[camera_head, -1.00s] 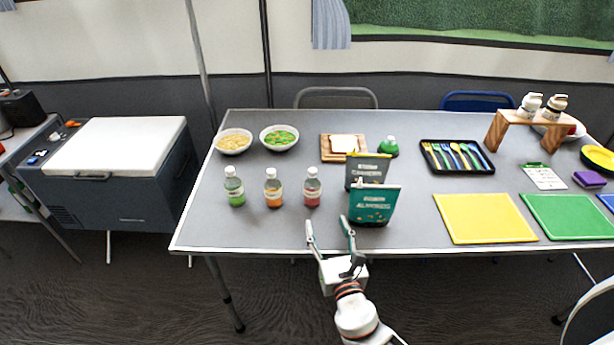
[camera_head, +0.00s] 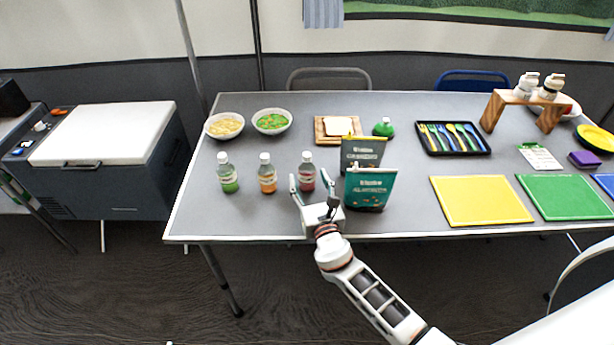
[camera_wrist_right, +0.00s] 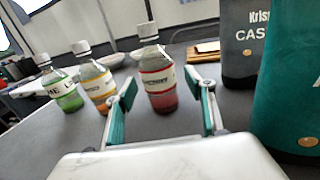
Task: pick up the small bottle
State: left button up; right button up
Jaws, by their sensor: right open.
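Three small bottles stand upright in a row on the table: a green one (camera_head: 228,174), an orange one (camera_head: 267,175) and a red one (camera_head: 307,172). My right gripper (camera_head: 308,184) is open at the red bottle, its fingers pointing away from me. In the right wrist view the red bottle (camera_wrist_right: 157,78) stands between the lines of the two open fingers (camera_wrist_right: 163,97), just beyond or at their tips; contact cannot be told. The orange bottle (camera_wrist_right: 97,80) and green bottle (camera_wrist_right: 62,88) stand to its left. My left gripper is not in view.
A teal pouch (camera_head: 369,189) and a dark pouch (camera_head: 362,154) stand close right of the red bottle. Two bowls (camera_head: 224,125) and a wooden board (camera_head: 322,137) lie behind. A yellow board (camera_head: 481,201) lies to the right. The table's left front is clear.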

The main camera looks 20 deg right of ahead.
aim_at(307, 153)
jog(key=shift+w, duration=1.35)
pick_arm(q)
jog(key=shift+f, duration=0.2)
pick_arm(e)
jog(key=c, duration=1.1)
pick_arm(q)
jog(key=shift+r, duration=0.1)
pick_arm(e)
jog(key=shift+r, duration=0.1)
notch_tip(307, 153, up, 14)
jog(key=p, duration=0.9)
notch_tip(307, 153, up, 4)
jog(key=shift+f+p, duration=0.1)
jog(key=shift+p, duration=0.25)
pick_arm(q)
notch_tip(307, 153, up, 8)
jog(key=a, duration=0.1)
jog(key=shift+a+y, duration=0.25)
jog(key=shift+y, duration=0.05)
pick_arm(e)
jog(key=shift+r, duration=1)
